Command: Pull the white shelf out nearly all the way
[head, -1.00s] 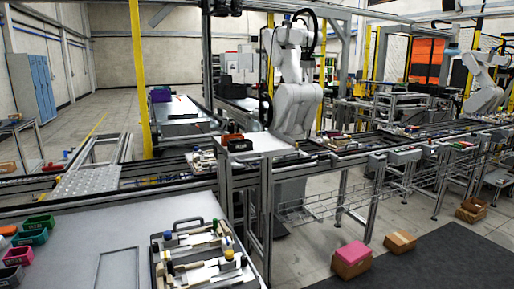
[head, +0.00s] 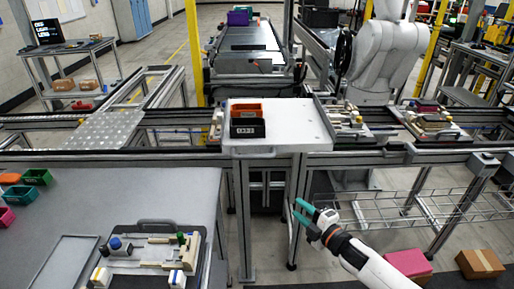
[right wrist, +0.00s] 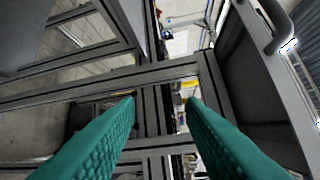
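The white shelf (head: 300,125) is in the middle of the head view, beyond the grey table and in front of the conveyor. An orange bin (head: 246,109) and a black bin (head: 247,130) stand on its left part. My right gripper (head: 296,208) has teal fingers and is below and in front of the shelf's near edge in the picture, apart from it. In the right wrist view its fingers (right wrist: 161,100) are spread with nothing held between them. I cannot make out the shelf for certain in that view. My left gripper is not in view.
A pallet fixture (head: 145,264) lies on the grey table (head: 180,185) at the lower left, with small coloured bins (head: 36,177) at the far left. Metal frame posts stand under the shelf. Boxes (head: 480,263) are on the floor at right. The wrist view shows metal rails (right wrist: 100,80) close by.

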